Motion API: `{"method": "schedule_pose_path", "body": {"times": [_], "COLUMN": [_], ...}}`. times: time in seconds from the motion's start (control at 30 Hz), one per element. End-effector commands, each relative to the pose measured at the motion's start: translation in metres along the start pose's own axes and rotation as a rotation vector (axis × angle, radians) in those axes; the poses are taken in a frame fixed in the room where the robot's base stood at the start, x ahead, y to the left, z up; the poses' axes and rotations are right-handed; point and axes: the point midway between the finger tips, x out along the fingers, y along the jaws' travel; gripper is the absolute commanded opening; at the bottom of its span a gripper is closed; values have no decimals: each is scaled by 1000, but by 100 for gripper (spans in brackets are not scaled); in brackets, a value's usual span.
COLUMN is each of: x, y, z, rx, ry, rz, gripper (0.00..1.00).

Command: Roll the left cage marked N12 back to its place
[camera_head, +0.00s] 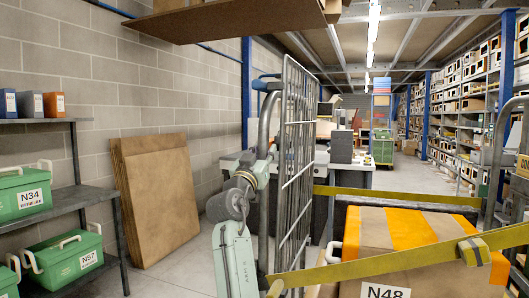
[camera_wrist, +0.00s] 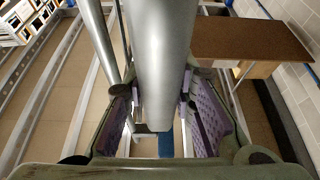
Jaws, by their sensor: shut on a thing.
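A roll cage (camera_head: 297,140) with a grey wire mesh side and tube frame stands close in front of me in the head view. It holds a cardboard box (camera_head: 410,235) with orange stripes and a label reading N48, and yellow straps (camera_head: 400,264) cross its front. No N12 mark shows. My gripper (camera_wrist: 163,118) is shut on a thick grey upright tube (camera_wrist: 160,60) in the wrist view, with purple pads on both sides of it. In the head view my pale green arm reaches up to the cage's left side; the fingers are hard to make out there.
A dark shelf (camera_head: 65,200) with green crates, N34 and N57, stands at left. Flat brown boards (camera_head: 155,195) lean on the block wall. A white table (camera_head: 345,165) stands behind the cage. Racks (camera_head: 465,100) line the right. A brown panel (camera_head: 230,20) hangs overhead. Some floor is clear left of the cage.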

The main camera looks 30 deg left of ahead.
Motion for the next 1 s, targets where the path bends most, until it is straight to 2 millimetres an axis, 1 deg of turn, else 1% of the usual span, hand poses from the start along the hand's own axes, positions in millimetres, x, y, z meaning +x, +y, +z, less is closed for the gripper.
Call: {"method": "schedule_pose_path", "body": {"times": [0.03,0.23,0.27,0.4,0.77,0.87,0.97,1.0], "x": [1,1,1,1,-1,-9,-25,-33], "y": [2,2,2,1,0,0,0,0], "z": [11,11,11,9,3,4,3,3], "rx": [-2,-3,-3,-2,-1,-1,1,1], "ry": [-20,-20,-20,-16,-6,-6,-5,-5], "rz": [5,5,5,4,2,1,0,0], "gripper": [0,0,24,33,33,33,33,33]}}
